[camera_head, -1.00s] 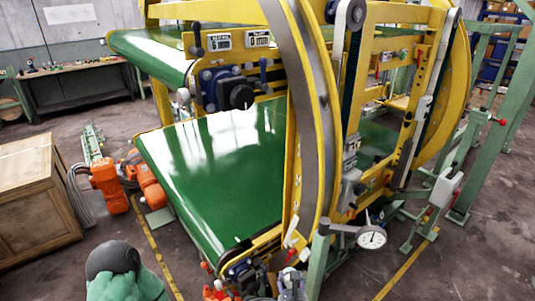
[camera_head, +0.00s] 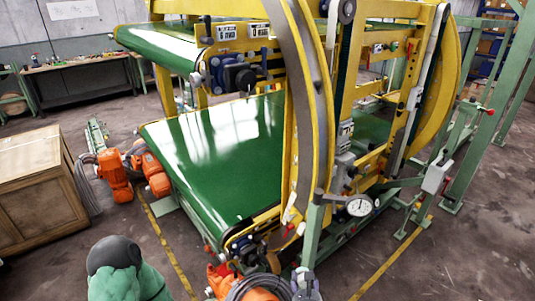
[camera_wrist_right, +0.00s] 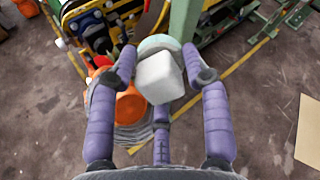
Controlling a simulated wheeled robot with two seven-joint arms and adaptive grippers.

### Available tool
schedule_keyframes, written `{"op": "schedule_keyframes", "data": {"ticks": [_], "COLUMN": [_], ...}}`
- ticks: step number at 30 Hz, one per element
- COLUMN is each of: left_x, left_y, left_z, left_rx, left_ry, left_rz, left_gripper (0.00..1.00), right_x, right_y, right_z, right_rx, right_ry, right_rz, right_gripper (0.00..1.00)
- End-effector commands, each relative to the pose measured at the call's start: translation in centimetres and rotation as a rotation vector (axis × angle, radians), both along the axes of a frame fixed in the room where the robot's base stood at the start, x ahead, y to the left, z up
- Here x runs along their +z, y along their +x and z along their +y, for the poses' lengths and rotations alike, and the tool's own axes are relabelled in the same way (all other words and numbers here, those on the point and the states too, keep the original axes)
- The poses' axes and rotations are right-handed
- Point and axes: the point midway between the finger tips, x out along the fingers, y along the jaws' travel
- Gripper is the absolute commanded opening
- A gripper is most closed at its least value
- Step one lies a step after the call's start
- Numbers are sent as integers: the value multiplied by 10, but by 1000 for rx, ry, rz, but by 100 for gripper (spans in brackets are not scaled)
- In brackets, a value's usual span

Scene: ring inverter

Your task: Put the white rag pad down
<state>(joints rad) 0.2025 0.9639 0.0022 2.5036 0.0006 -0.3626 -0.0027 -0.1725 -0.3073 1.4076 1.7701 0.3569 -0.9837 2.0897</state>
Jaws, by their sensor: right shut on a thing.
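The white rag pad (camera_wrist_right: 160,78) is a small, pale, block-like piece in the right wrist view. My right gripper (camera_wrist_right: 160,66) is shut on it, with purple-grey fingers on both sides. The pad is held above the floor, near the machine's foot. My left gripper is not in view.
The yellow ring machine with its green belt (camera_head: 220,165) fills the middle. A dial gauge (camera_head: 360,206) stands on its near side. An orange motor (camera_wrist_right: 130,105) with coiled cable lies below my right gripper. A wooden crate (camera_head: 35,190) stands left.

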Motion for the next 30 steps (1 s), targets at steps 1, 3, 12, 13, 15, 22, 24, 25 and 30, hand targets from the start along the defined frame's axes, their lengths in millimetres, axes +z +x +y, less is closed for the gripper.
{"op": "schedule_keyframes", "data": {"ticks": [1,3,12,13,15,22,24,25,30], "left_x": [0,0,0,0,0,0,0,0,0], "left_y": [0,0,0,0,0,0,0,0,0], "left_z": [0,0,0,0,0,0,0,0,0], "left_rx": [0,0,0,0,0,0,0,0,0], "left_ry": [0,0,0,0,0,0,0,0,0], "left_rz": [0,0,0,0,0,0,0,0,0], "left_gripper": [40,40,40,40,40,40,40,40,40], "right_x": [-4,-8,-31,-33,-36,-38,-38,-37,-25], "right_y": [-2,-5,-28,-30,-34,-39,-39,-39,-33], "right_z": [-7,-17,-60,-62,-67,-71,-70,-70,-56], "right_rx": [-4,-7,-2,-2,2,7,10,14,83], "right_ry": [-2,-2,5,6,10,16,16,16,16], "right_rz": [3,4,6,6,7,7,6,6,3], "right_gripper": [22,22,22,22,22,22,22,22,22]}}
